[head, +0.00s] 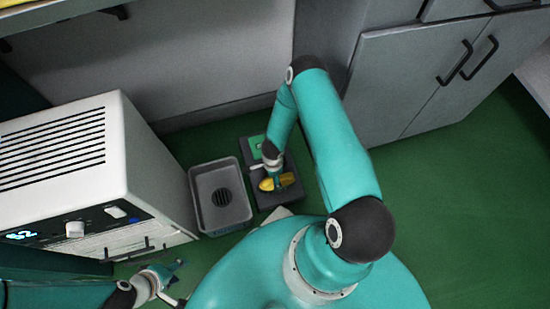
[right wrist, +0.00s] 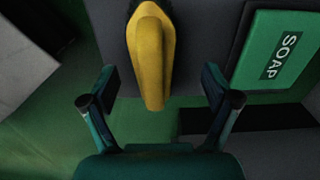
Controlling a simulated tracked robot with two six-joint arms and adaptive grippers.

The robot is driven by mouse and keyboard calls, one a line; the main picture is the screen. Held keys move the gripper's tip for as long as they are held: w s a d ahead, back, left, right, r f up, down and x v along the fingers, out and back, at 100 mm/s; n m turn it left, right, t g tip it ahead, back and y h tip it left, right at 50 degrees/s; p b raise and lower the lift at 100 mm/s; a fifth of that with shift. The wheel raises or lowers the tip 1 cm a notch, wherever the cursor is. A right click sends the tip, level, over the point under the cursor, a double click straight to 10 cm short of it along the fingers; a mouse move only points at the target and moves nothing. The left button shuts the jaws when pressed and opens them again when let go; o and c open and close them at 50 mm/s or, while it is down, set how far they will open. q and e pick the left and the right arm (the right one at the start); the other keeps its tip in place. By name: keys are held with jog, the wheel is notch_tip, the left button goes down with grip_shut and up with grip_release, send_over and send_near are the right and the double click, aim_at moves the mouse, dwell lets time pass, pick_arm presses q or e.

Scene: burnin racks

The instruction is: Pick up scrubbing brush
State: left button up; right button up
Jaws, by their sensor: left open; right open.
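The scrubbing brush (head: 289,179) is yellow with a dark part and lies on a dark tray (head: 266,201) on the floor. In the right wrist view the brush (right wrist: 152,55) runs from the top edge to between the fingers. My right gripper (head: 276,181) is just over the brush in the head view. Its fingers (right wrist: 160,82) are open, one on each side of the brush's near end, with gaps on both sides. My left gripper (head: 178,279) is open and empty at the lower left, away from the brush.
A green soap block (right wrist: 284,50) lies on the tray beside the brush. A grey basin (head: 205,171) with a dark grille stands left of the tray. A white machine (head: 60,190) is at the left, grey cabinets (head: 400,85) at the upper right. Green floor (head: 460,200) is free at right.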

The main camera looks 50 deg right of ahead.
jog(key=f, duration=0.1)
jog(key=f+b, duration=0.1)
jog(key=f, duration=0.1)
jog(key=f+b, duration=0.1)
jog(key=shift+s+a+f, duration=0.15)
jog(key=shift+s+f, duration=0.05)
jog(key=shift+s, duration=0.15)
jog(key=shift+f, duration=0.4)
jog(key=shift+r, duration=0.1)
jog(key=c, duration=1.4)
jog(key=shift+c, duration=0.2)
jog(key=shift+r, duration=0.1)
notch_tip(320, 180, up, 20)
jog(key=p, duration=0.7)
